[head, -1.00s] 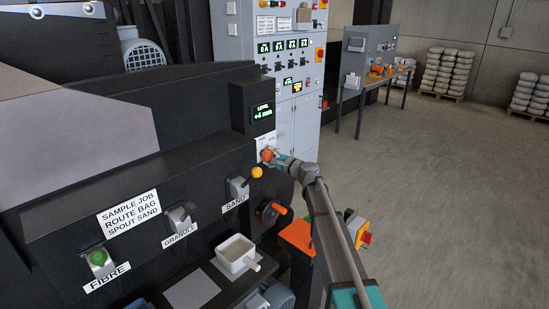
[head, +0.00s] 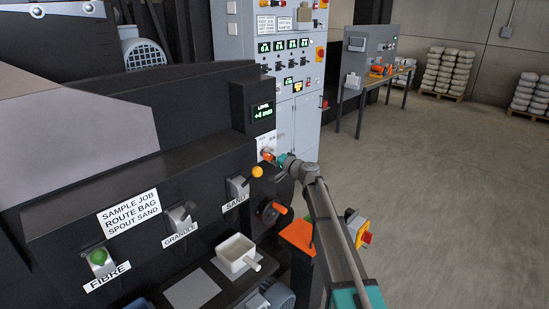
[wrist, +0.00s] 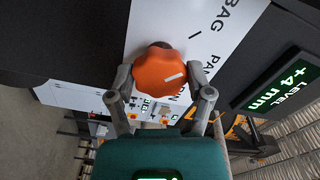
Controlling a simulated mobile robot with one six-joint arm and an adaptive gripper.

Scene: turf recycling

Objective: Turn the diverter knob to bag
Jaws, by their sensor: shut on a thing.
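The orange lobed diverter knob (wrist: 165,72) fills the upper middle of the wrist view, on a white label plate (wrist: 155,22) that reads BAG on one side. A short white mark on the knob points to the right and slightly up in that view. My gripper (wrist: 161,84) is shut on the knob, one finger on each side. In the head view my gripper (head: 271,157) is at the white plate below the level display, and mostly covers the knob. The other position word on the plate is partly hidden by the knob and a finger.
The level display (head: 263,113) reads +4 mm above the knob. A yellow ball-ended lever (head: 257,172) and an orange-handled valve (head: 274,210) sit close below my gripper. Open floor lies to the right.

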